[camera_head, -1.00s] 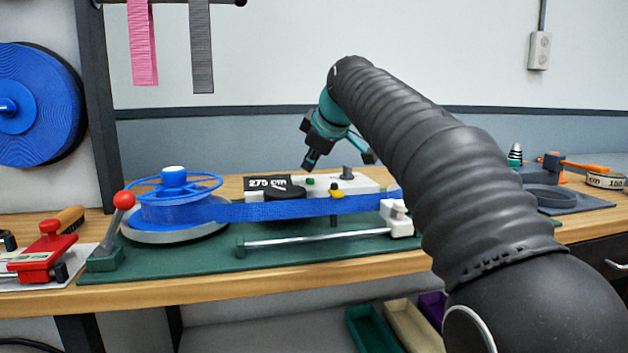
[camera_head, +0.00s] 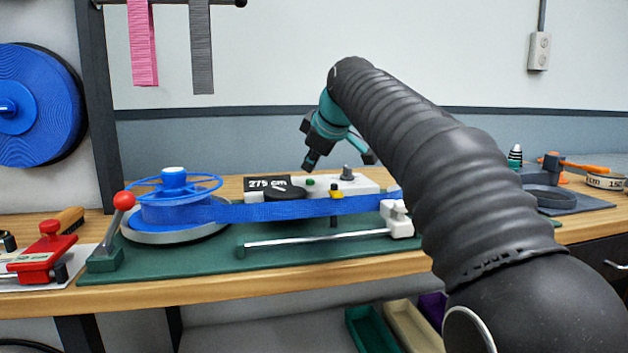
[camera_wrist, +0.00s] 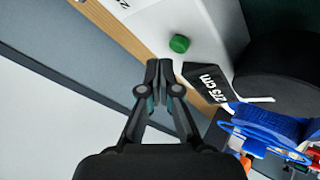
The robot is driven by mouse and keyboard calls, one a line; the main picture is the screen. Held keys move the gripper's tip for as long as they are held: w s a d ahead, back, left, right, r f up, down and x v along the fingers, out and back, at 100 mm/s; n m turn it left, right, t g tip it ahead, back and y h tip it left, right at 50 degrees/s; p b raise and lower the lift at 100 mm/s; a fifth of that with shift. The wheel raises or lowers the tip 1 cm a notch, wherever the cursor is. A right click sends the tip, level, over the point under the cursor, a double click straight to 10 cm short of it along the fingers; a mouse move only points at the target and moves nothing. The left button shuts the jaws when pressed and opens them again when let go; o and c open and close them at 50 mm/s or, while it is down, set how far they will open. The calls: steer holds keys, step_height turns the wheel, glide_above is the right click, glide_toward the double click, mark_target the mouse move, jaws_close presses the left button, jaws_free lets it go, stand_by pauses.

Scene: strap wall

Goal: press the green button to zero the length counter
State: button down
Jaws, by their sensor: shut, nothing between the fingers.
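The green button (camera_head: 310,181) sits on top of the white counter housing (camera_head: 362,184). It also shows in the wrist view (camera_wrist: 179,44) as a green cylinder on the white surface. The counter display (camera_head: 267,184) beside it reads 275 cm, and it shows in the wrist view too (camera_wrist: 208,82). My gripper (camera_head: 309,167) is shut and empty, pointing down just above and behind the button in the head view. In the wrist view its closed fingertips (camera_wrist: 159,64) appear close to the button but apart from it.
A blue strap (camera_head: 270,210) runs from the reel (camera_head: 173,207) past a black wheel (camera_head: 284,193). A yellow-topped part (camera_head: 336,190) and a grey knob (camera_head: 347,173) stand right of the button. A red-knobbed lever (camera_head: 123,201) stands at left.

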mark_target(311, 180)
steer(key=shift+f, duration=0.15)
steer(key=shift+s+f+b, duration=0.15)
steer(key=shift+f+b, duration=0.1)
steer(key=shift+b, duration=0.05)
steer(key=shift+f+b, duration=0.35)
steer(key=shift+f, duration=0.2)
stand_by(0.8)
steer(key=shift+r, duration=0.1)
steer(key=shift+r+p, duration=0.85)
steer(key=shift+p, duration=0.15)
step_height(311, 180, up, 5)
steer(key=p, duration=0.4)
steer(key=shift+p, duration=0.4)
